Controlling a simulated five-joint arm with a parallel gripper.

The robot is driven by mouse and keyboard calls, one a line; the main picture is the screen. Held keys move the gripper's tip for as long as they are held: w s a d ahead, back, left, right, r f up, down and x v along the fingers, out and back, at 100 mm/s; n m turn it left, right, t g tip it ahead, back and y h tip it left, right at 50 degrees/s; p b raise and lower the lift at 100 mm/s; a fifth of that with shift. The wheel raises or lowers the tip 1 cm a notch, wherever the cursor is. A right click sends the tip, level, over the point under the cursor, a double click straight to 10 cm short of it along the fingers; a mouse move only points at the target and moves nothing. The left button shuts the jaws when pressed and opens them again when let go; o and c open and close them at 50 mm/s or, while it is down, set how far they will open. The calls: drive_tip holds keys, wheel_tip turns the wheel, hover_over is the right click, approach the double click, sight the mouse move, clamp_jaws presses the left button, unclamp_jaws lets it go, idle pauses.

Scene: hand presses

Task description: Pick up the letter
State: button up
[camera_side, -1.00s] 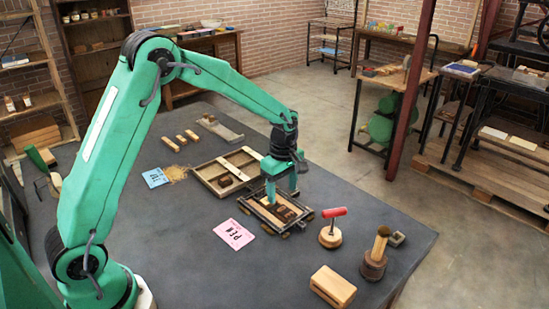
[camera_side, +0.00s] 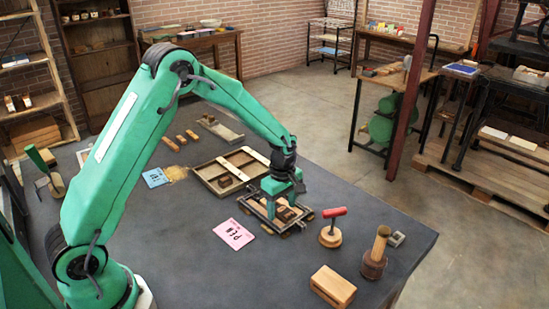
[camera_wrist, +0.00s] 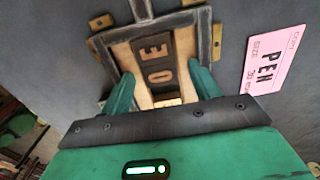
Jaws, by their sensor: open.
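Dark letter blocks marked E (camera_wrist: 155,50) and O (camera_wrist: 161,76) lie in line in a small wooden frame with metal edges (camera_wrist: 98,43). In the side view this frame (camera_side: 251,212) sits on the dark table, and a dark block (camera_side: 287,214) shows in it. My gripper (camera_wrist: 163,88) is open, with one green finger on each side of the letter row near the O. In the side view my gripper (camera_side: 283,197) is low over the frame and hides part of it. Whether the fingers touch a block cannot be told.
A pink card reading PEN (camera_side: 234,234) lies left of the frame. A wooden tray (camera_side: 205,182) stands behind it. A red-handled tool (camera_side: 331,232), a turned wooden tool (camera_side: 376,255) and a wooden block (camera_side: 332,287) stand to the right. A blue card (camera_side: 155,178) lies farther left.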

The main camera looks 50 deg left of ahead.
sight(282, 208)
idle(0.4)
drive_tip(key=c, duration=1.1)
drive_tip(key=shift+o, duration=0.2)
drive_tip(key=shift+r, duration=0.1)
drive_tip(key=shift+r, duration=0.75)
wheel_tip(282, 208, up, 2)
drive_tip(key=shift+w+r, duration=0.1)
drive_tip(key=s+d+r, duration=0.6)
drive_tip(key=d+r, duration=0.1)
drive_tip(key=d, duration=0.3)
drive_tip(key=shift+r, duration=0.1)
